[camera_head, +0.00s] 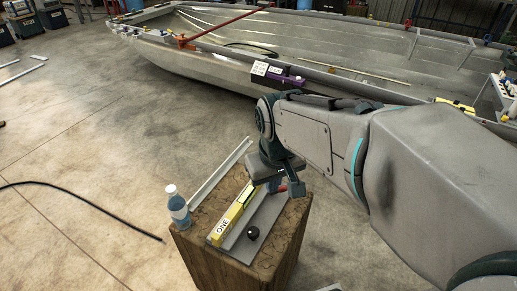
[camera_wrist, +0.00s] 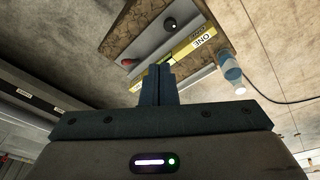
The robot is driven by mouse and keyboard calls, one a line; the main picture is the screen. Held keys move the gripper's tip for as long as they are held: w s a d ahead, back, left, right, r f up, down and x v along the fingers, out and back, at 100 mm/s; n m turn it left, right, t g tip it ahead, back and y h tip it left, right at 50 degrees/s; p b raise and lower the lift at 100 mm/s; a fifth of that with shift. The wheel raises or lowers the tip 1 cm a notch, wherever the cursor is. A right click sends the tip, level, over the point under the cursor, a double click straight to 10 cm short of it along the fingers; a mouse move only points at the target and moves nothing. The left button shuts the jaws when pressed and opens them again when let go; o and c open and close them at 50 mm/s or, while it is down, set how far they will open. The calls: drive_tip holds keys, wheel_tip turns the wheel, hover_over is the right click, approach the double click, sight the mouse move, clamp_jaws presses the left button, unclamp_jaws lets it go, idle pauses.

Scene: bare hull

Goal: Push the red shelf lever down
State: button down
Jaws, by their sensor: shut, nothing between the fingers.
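The red lever (camera_head: 283,188) shows as a small red piece at the far right end of a grey metal angle (camera_head: 268,215) on a wooden block. My gripper partly hides it in the head view. In the wrist view the red lever (camera_wrist: 126,62) lies left of the fingertips, with a clear gap in the picture. My gripper (camera_head: 274,185) is over the far part of the block, by the far end of the yellow bar. In the wrist view my gripper (camera_wrist: 158,70) has its fingers together and empty. I cannot tell its height above the block.
A yellow bar marked ONE (camera_head: 233,217) lies beside the angle, with a black knob (camera_head: 253,233) near its front. A water bottle (camera_head: 178,208) stands at the block's left edge. A metal boat hull (camera_head: 225,75) lies beyond. A black cable (camera_head: 90,205) crosses the floor.

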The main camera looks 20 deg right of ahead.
drive_tip(key=w+d+f+n+g+b, duration=0.1)
drive_tip(key=w+d+f+n+b, duration=0.15)
drive_tip(key=w, duration=0.45)
drive_tip(key=w+d+f+n+g+b, duration=0.1)
drive_tip(key=w+f+n, duration=0.15)
drive_tip(key=w, duration=0.55)
drive_tip(key=n+g+b, duration=0.1)
drive_tip(key=n+b, duration=0.2)
hover_over(280, 190)
drive_tip(key=w+a, duration=0.2)
drive_tip(key=w, duration=0.2)
wheel_tip(280, 190, down, 21)
drive_tip(key=s+d+f, duration=0.2)
drive_tip(key=shift+f, duration=0.4)
drive_tip(key=shift+s, duration=0.1)
